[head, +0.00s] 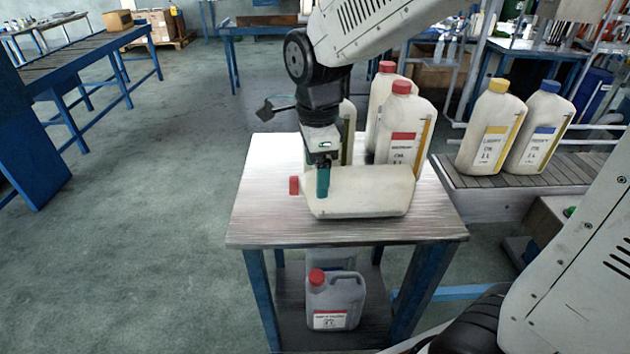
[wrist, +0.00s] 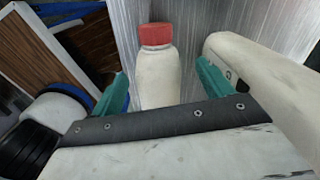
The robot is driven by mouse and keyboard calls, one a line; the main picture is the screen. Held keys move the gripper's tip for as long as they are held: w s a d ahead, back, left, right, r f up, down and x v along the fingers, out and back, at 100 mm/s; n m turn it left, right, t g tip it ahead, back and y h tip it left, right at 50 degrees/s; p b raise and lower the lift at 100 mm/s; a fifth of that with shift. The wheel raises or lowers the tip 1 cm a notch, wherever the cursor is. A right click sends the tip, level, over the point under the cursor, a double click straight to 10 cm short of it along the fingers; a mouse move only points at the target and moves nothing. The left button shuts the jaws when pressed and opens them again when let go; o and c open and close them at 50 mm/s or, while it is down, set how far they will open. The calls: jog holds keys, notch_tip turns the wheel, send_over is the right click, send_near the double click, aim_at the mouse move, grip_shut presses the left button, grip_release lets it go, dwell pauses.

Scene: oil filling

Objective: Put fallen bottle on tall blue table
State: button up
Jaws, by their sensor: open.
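The fallen bottle (head: 365,192), white with a red cap, lies on its side on the tall blue table (head: 270,228). Its cap points left in the head view. My gripper (head: 323,182) is over the bottle near its neck end. In the wrist view the bottle (wrist: 160,78) lies between the two open teal fingers (wrist: 163,85). One finger hides part of the bottle in the head view. Whether the fingers touch it, I cannot tell.
Upright red-capped bottles (head: 403,125) stand close behind the fallen one. A yellow-capped bottle (head: 492,130) and a blue-capped bottle (head: 540,130) stand on a conveyor (head: 520,175) at right. A grey canister (head: 335,298) stands on the lower shelf. The tabletop's left front is clear.

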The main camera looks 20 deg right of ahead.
notch_tip(320, 180, up, 8)
jog(key=shift+s+f, duration=0.1)
jog(key=shift+f, duration=0.15)
jog(key=shift+r, duration=0.3)
jog(key=shift+s+d, duration=0.1)
jog(key=shift+s, duration=0.05)
jog(key=s+d+f+n, duration=0.1)
jog(key=s+d+n, duration=0.3)
jog(key=s+n, duration=0.5)
jog(key=s+d+f+n, duration=0.1)
jog(key=s+d+n, duration=0.3)
jog(key=s+n, duration=0.6)
jog(key=shift+d+f+t, duration=0.15)
jog(key=shift+d+t, duration=0.2)
jog(key=shift+t, duration=0.05)
